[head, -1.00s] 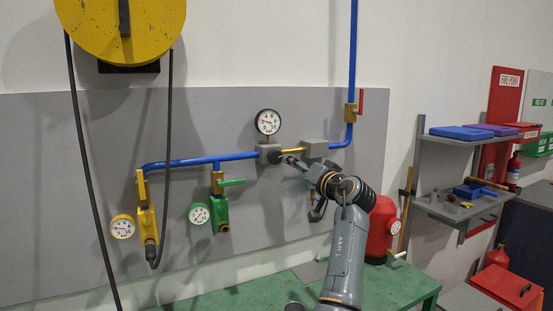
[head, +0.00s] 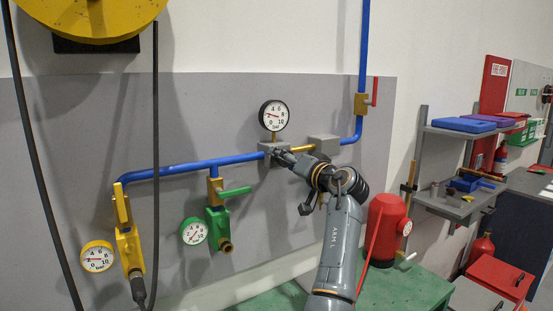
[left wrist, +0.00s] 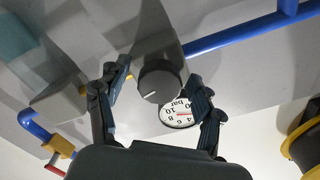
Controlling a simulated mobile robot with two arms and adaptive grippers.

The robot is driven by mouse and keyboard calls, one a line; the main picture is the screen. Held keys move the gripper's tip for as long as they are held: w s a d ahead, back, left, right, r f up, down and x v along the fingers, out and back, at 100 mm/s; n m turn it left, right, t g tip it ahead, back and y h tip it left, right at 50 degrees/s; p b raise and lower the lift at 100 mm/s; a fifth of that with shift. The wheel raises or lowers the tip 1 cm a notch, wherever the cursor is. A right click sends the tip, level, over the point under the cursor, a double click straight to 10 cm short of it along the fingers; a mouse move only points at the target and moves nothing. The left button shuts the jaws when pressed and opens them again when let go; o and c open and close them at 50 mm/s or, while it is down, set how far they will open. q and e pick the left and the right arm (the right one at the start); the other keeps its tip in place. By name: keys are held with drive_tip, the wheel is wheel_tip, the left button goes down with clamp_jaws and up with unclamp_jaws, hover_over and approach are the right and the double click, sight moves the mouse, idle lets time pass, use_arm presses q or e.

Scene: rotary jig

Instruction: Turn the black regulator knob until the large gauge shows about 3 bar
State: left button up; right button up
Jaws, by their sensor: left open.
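The black regulator knob (left wrist: 160,80) has a pale pointer mark and faces my left wrist camera. In the head view my gripper mostly hides it, in front of the grey regulator block. My left gripper (head: 279,155) is at the knob; in the left wrist view its open fingers (left wrist: 160,76) stand on either side of it. I cannot tell whether either finger touches it. The large white gauge (head: 273,115) sits above the regulator; its red needle points left, near 2, too small to read exactly. The gauge also shows upside down in the left wrist view (left wrist: 177,113), partly hidden. My right gripper is not in view.
A blue pipe (head: 190,168) runs along the grey panel. A green valve (head: 217,220) and a yellow valve (head: 130,250) with small gauges hang at left. A grey box (head: 323,147) is right of the regulator. A red tank (head: 385,232) stands on the green bench.

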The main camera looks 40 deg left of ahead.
use_arm(q)
drive_tip(key=shift+d+r, duration=0.2)
drive_tip(key=shift+d, duration=0.2)
drive_tip(key=shift+c, duration=0.2)
drive_tip(key=shift+a, duration=0.1)
drive_tip(key=c, duration=1.1)
drive_tip(key=m+p, duration=0.1)
drive_tip(key=m, duration=0.2)
drive_tip(key=shift+s, duration=0.1)
drive_tip(key=o, duration=1.1)
drive_tip(key=shift+o, duration=0.2)
drive_tip(key=shift+a, duration=0.15)
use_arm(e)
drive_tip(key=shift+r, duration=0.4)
